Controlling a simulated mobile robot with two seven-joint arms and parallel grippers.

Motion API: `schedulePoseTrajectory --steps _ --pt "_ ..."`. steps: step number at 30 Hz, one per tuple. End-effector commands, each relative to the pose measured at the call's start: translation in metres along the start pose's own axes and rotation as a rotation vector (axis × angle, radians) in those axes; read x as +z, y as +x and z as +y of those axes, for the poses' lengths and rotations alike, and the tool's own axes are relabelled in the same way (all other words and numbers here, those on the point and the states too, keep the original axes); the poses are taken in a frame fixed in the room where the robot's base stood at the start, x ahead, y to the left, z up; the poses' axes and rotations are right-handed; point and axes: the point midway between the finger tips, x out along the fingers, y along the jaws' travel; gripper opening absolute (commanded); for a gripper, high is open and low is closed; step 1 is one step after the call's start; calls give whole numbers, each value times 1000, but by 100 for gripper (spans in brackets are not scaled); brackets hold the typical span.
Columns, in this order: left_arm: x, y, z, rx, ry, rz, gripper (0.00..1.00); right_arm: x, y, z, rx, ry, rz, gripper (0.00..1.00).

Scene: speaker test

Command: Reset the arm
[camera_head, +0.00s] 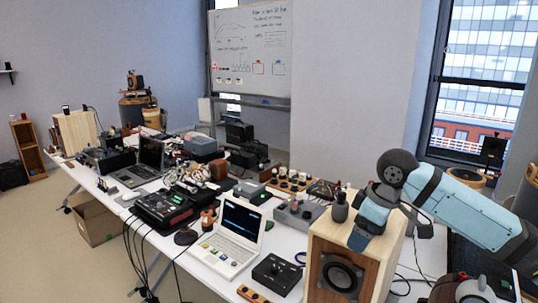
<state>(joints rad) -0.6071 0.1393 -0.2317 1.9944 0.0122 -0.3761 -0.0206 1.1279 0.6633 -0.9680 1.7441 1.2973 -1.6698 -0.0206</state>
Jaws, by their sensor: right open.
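My right arm (470,210), light blue and dark grey, comes in from the right edge. It bends at a dark round joint and hangs down over the wooden speaker box (385,262) in the foreground. My right gripper (358,238) is at the top front edge of this box and is open, with nothing seen in it. The fingers are small and hard to make out, and I cannot tell whether they touch the box. My left gripper is not in view.
A long white table (205,268) is crowded with a white laptop (230,238), a dark laptop (142,165), a black device (165,207), a black box (276,273) and cables. A whiteboard (250,50) stands behind. Open floor lies at the left.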

Motion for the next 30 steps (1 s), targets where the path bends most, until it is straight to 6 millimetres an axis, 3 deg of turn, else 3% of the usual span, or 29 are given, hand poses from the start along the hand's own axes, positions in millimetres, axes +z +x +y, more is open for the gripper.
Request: schedulePoseTrajectory --steps 1,6,11,16,23,30 --pt "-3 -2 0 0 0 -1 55 -3 26 -11 -19 2 38 84" --pt "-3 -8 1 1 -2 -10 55 -12 95 -41 -37 35 199 84" --pt "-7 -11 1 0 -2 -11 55 -10 149 -70 -44 94 347 84" --pt "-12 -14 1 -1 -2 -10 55 5 196 -100 -30 183 489 84" --pt "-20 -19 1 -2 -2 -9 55 48 244 -138 38 328 640 84" --pt "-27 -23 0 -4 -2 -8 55 122 277 -179 173 471 726 84"
